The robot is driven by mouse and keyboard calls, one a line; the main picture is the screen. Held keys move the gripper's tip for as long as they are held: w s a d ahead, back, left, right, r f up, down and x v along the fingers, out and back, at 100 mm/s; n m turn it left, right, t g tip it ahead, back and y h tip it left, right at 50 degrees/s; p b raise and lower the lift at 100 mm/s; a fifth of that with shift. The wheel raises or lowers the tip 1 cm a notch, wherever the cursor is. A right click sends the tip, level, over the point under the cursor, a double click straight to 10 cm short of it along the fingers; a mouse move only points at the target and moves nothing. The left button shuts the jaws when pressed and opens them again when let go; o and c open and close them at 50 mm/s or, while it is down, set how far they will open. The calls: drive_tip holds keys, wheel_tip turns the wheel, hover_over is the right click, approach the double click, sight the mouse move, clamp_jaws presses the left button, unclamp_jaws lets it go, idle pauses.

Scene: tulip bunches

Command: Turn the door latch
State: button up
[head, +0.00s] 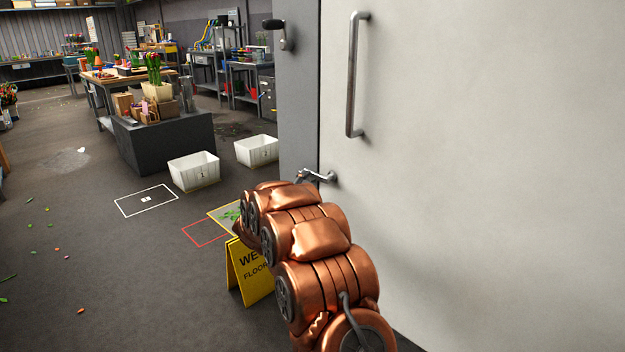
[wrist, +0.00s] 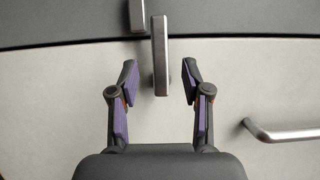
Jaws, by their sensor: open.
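The door latch (wrist: 161,60) is a grey metal bar in the wrist view, crossing the seam between the dark frame and the pale door (wrist: 60,100). My gripper (wrist: 160,78) is open, one finger on each side of the bar's lower end, with visible gaps on both sides. In the head view the latch (head: 325,177) sits low near the left edge of the pale door (head: 480,130). My copper arm reaches toward it and hides most of the gripper there. I cannot tell the gripper's depth relative to the bar.
A long pull handle (head: 354,75) is on the door above the latch; it also shows at right in the wrist view (wrist: 285,134). A yellow wet floor sign (head: 250,274) stands beside my arm. White crates (head: 194,171) and a tulip table (head: 100,78) lie beyond open floor.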

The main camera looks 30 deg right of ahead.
sight(312, 175)
drive_tip(key=shift+x, duration=3.55)
drive_tip(key=shift+f, duration=0.1)
clamp_jaws()
